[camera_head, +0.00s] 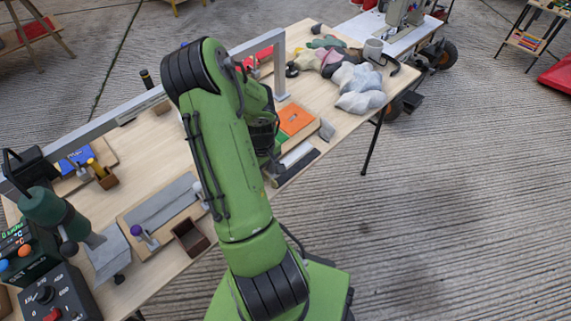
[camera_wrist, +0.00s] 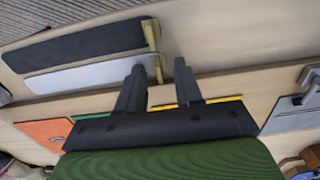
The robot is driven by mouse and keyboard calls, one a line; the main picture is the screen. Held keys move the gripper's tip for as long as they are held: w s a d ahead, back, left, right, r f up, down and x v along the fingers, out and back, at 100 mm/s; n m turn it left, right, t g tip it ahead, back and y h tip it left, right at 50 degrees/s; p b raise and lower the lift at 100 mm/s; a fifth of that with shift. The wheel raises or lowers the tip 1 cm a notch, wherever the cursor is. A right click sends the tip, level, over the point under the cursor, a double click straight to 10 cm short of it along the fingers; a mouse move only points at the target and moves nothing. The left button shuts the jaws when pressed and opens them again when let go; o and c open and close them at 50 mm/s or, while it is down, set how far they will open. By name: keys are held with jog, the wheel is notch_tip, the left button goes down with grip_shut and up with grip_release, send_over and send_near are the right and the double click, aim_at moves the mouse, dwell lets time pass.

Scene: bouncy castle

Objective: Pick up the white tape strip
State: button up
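The white tape strip (camera_wrist: 90,76) lies flat on a board, beside a dark strip (camera_wrist: 85,44), in the wrist view. It also shows in the head view (camera_head: 297,154), just right of my arm. A brass-coloured piece (camera_wrist: 153,50) stands across the right ends of both strips. My gripper (camera_wrist: 158,66) is open, with its two fingers apart and nothing visibly held between them. The left fingertip is close to the strip's right end; whether it touches cannot be told.
An orange panel (camera_head: 295,120) and a green panel (camera_head: 280,144) lie beside the strips. A grey metal frame (camera_head: 281,75) stands over the table. Grey and coloured bags (camera_head: 358,88) lie toward the far end. A wooden holder with a grey plate (camera_head: 165,205) is left of my arm.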

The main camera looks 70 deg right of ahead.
jog(key=shift+r, duration=0.1)
jog(key=shift+c, duration=0.4)
grip_shut()
